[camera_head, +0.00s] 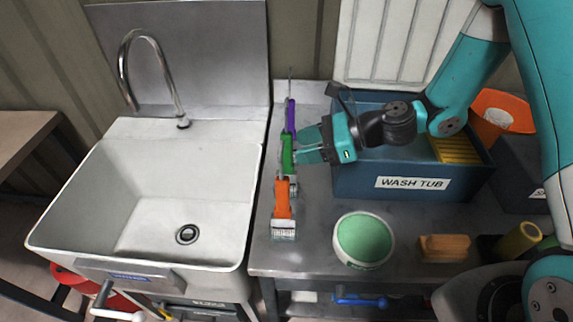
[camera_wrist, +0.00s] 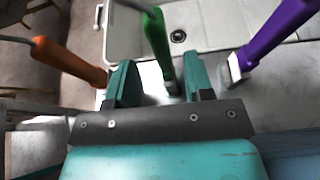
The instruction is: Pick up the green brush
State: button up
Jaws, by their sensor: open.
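In the wrist view my gripper (camera_wrist: 163,80) has a finger on each side of the handle, with space on both sides. The handle's depth between the fingers is hard to tell. The brush's head is partly hidden.
The orange brush (camera_head: 282,198) is nearer and the purple brush (camera_head: 290,117) farther, both close by. The sink (camera_head: 65,222) is left; the blue wash tub (camera_head: 345,182) is right, under my arm. A green-filled bowl (camera_head: 364,240) and a wooden block brush (camera_head: 444,248) sit in front.

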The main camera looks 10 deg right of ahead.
aim_at(285, 163)
jog(key=p+x, duration=0.2)
jog(key=x, duration=0.2)
jog(key=shift+r, duration=0.15)
jog(key=shift+w+a+f, duration=0.2)
jog(key=shift+a+f, duration=0.1)
jog(key=shift+a, duration=0.15)
grip_shut()
jog(key=shift+r, duration=0.1)
